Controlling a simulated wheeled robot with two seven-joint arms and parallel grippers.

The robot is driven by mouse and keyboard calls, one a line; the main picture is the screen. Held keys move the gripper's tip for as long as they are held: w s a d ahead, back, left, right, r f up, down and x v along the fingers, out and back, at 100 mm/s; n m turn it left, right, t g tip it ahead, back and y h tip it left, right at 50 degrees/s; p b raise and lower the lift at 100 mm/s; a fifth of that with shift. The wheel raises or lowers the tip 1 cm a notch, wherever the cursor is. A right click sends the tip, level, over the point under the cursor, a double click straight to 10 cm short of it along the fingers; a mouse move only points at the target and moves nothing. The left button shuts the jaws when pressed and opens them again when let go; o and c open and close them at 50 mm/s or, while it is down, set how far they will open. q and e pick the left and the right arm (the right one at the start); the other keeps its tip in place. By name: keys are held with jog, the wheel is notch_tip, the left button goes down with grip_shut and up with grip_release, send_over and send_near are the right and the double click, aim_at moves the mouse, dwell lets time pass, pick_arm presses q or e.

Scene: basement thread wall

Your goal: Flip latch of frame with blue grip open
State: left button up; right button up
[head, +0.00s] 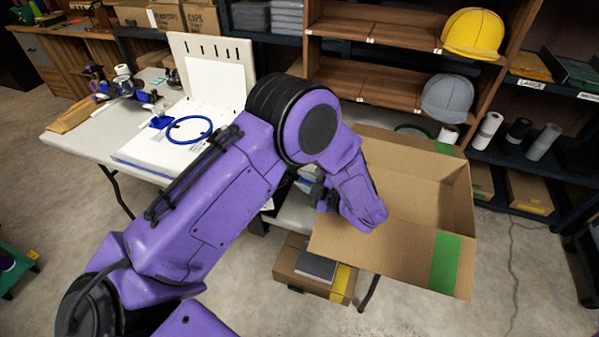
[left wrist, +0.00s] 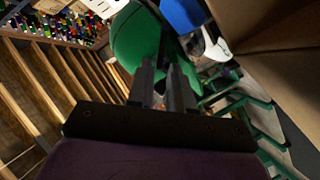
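A blue ring (head: 188,130) with a small blue piece (head: 160,122) at its left lies over a white sheet or board on the grey table, left of my left arm. I cannot make out a latch on it. My left arm crosses the middle of the head view. Its gripper (head: 322,196) is at the left edge of an open cardboard box, well right of the blue ring, and partly hidden by the wrist. In the left wrist view the two grey fingers (left wrist: 165,88) are close together with nothing seen held. My right gripper is out of view.
The open cardboard box (head: 408,200) stands right of my left arm. A white pegboard panel (head: 237,55) stands behind the ring. Tools (head: 122,85) lie at the table's left end. Wooden shelves (head: 385,80) with a yellow helmet (head: 473,33) are behind.

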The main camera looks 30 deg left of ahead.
pick_arm(q)
jog(key=shift+x, duration=1.25)
jog(key=shift+a+f, duration=0.1)
jog(key=shift+a, duration=0.05)
jog(key=shift+w, duration=0.1)
grip_shut()
